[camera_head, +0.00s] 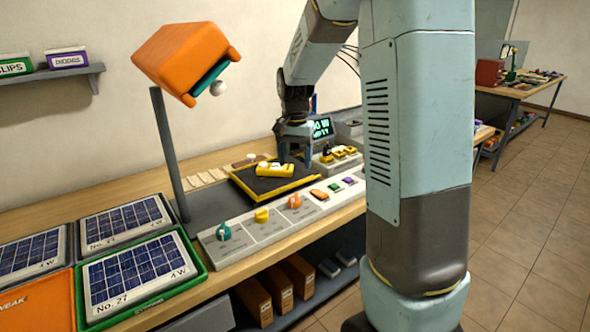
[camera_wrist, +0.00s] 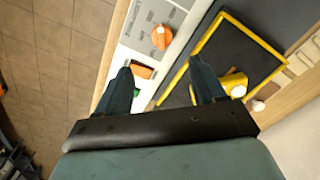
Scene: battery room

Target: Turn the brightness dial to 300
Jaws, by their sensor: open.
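A pale control panel (camera_head: 246,243) runs along the bench front. It carries a teal dial (camera_head: 223,231), a yellow dial (camera_head: 262,215) and an orange dial (camera_head: 294,201). Their labels are too small to read, so I cannot tell which is the brightness dial. The orange dial also shows in the wrist view (camera_wrist: 161,37). My gripper (camera_wrist: 163,72) is open and empty, with its fingers pointing down. It is above the area between the panel and the black tray, apart from the dials. My gripper also shows in the head view (camera_head: 294,160).
A yellow-rimmed black tray (camera_head: 238,182) holds a yellow piece (camera_head: 275,169). An orange lamp head (camera_head: 186,60) overhangs the bench on a grey post (camera_head: 170,150). Solar panels (camera_head: 140,275) lie at left.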

